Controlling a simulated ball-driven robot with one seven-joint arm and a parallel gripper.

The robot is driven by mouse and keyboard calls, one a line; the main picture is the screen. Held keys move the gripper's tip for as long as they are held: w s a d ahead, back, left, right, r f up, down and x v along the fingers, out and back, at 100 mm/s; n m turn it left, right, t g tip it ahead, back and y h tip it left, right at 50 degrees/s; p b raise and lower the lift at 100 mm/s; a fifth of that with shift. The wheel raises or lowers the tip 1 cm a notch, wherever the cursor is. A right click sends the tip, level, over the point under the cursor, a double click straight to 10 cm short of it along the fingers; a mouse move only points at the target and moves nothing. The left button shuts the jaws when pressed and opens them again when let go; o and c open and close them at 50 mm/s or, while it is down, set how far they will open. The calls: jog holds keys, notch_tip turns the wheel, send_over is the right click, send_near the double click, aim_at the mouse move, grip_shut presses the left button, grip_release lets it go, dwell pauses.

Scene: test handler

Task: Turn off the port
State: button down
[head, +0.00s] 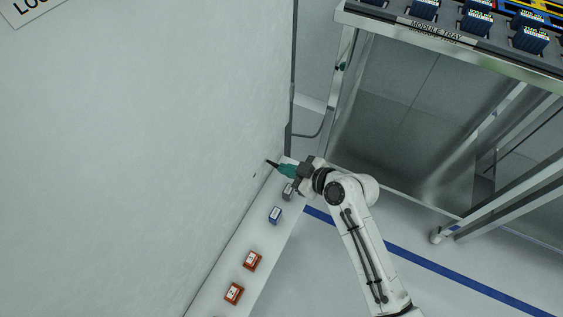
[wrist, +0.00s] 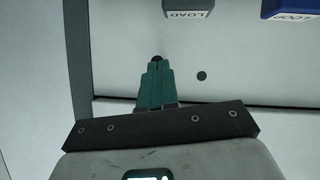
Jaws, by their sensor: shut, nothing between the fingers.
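No part is labelled as the port in either view. A grey block (head: 288,190) sits on the pale ledge nearest my gripper; in the wrist view this block (wrist: 189,8) reads "LOAD". A blue block (head: 275,215) is beside it; in the wrist view the blue block (wrist: 290,9) reads "LOOP". My gripper (head: 272,163) has teal fingers with dark tips and is close to the white wall at the ledge's upper end. In the wrist view my gripper (wrist: 157,60) is shut and empty. A small dark round spot (wrist: 201,76) is right of the fingertips.
Two orange blocks (head: 252,261) (head: 233,294) sit further down the ledge (head: 240,244). The white wall (head: 140,150) fills the left. A metal cart (head: 405,125) with a module tray (head: 440,32) stands at the upper right. Floor with a blue stripe (head: 460,280) is clear at the lower right.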

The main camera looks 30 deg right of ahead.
jog(key=shift+r, duration=0.2)
jog(key=shift+r+p, duration=0.65)
jog(key=shift+p, duration=0.05)
jog(key=shift+r, duration=0.1)
